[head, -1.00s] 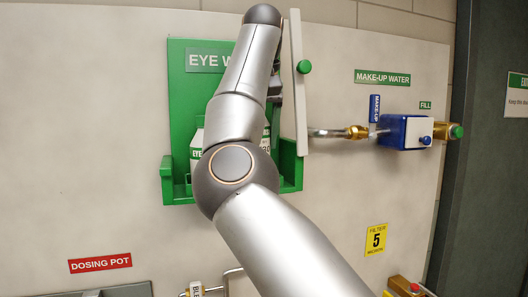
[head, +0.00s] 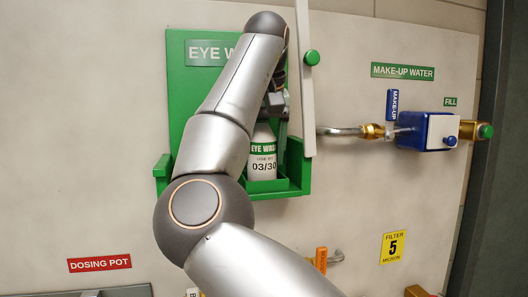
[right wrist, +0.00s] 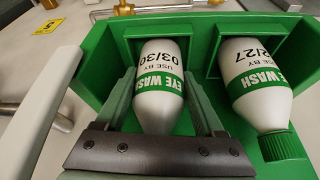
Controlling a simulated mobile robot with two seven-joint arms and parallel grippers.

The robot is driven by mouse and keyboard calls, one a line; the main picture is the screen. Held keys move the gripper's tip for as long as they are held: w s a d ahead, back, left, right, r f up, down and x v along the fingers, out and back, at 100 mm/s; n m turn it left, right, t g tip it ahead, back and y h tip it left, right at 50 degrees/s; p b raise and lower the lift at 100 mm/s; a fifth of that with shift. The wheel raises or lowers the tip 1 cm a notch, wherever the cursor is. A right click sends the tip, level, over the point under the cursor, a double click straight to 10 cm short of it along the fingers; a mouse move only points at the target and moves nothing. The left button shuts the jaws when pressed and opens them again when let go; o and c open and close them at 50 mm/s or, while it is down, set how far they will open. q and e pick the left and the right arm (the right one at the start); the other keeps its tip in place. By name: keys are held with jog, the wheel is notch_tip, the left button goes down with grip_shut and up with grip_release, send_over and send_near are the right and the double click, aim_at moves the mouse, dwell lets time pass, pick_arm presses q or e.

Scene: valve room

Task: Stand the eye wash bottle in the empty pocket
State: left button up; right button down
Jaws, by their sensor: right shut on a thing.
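The eye wash bottle (head: 263,158), white with a green band and marked 03/30, is upright at the green holder (head: 300,178). Its base is behind the front wall of the right-hand pocket, seemingly inside it. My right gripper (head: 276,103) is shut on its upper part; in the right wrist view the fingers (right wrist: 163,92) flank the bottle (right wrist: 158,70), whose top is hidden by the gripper. A second bottle (right wrist: 256,88), marked 2/27 with a green cap, stands in the other pocket; my arm hides it in the head view. My left gripper is not in view.
A pale upright panel (head: 306,80) with a green knob stands close to the right of my gripper. Further right are a steel pipe (head: 342,131) and a blue valve block (head: 420,130).

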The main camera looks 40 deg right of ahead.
jog(key=shift+f, duration=0.15)
grip_release()
jog(key=shift+s+r, duration=0.1)
jog(key=shift+r, duration=0.4)
jog(key=v, duration=1.1)
jog(key=shift+r, duration=0.15)
